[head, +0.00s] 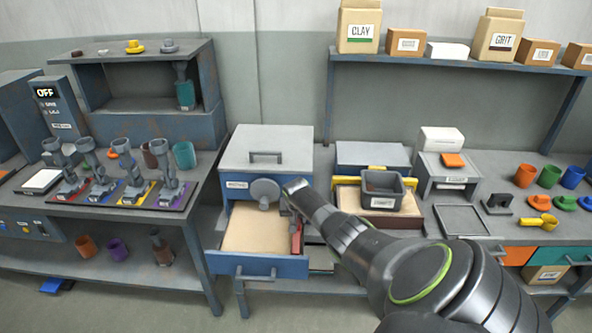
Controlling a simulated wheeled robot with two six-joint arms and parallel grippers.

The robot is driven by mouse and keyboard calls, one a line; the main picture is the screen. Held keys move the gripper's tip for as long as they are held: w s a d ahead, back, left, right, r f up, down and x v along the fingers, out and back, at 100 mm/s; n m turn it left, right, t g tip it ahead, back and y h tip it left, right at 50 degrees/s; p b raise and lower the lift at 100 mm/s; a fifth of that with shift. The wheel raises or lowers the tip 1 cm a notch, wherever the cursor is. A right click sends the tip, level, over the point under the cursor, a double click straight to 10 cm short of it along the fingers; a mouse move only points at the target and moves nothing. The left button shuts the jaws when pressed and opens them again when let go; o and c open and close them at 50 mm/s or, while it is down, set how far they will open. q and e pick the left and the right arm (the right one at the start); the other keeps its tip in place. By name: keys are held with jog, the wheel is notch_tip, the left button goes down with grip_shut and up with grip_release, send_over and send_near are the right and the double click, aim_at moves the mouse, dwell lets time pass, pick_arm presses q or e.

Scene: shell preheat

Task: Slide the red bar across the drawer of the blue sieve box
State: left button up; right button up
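The blue sieve box (226,186) stands at the centre under a grey lid (266,148) with a handle. Its drawer (259,267) is out toward me and shows a flat tan surface inside. The red bar (296,238) is at the drawer's right side, running front to back along it rather than across it. My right gripper (292,203) comes in from the right and is just above and behind the red bar. Its fingers are small and partly hidden, so I cannot tell whether they touch or hold the bar. My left gripper is not in view.
A grey round knob (265,190) sticks out above the drawer, close to my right gripper. A dark grey bin (387,190) stands to the right on the bench. The left bench holds several upright grey tools (133,170) on coloured pads. Open floor lies in front of the drawer.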

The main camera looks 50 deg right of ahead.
jog(key=o, duration=0.4)
jog(key=shift+s+d, duration=0.2)
jog(key=shift+s, duration=0.05)
jog(key=shift+w+a, duration=0.1)
jog(key=shift+a+r+p, duration=0.2)
jog(key=shift+r+p, duration=0.2)
jog(key=shift+r, duration=0.3)
jog(key=v, duration=1.6)
jog(key=shift+s+f, duration=0.1)
jog(key=shift+s, duration=0.25)
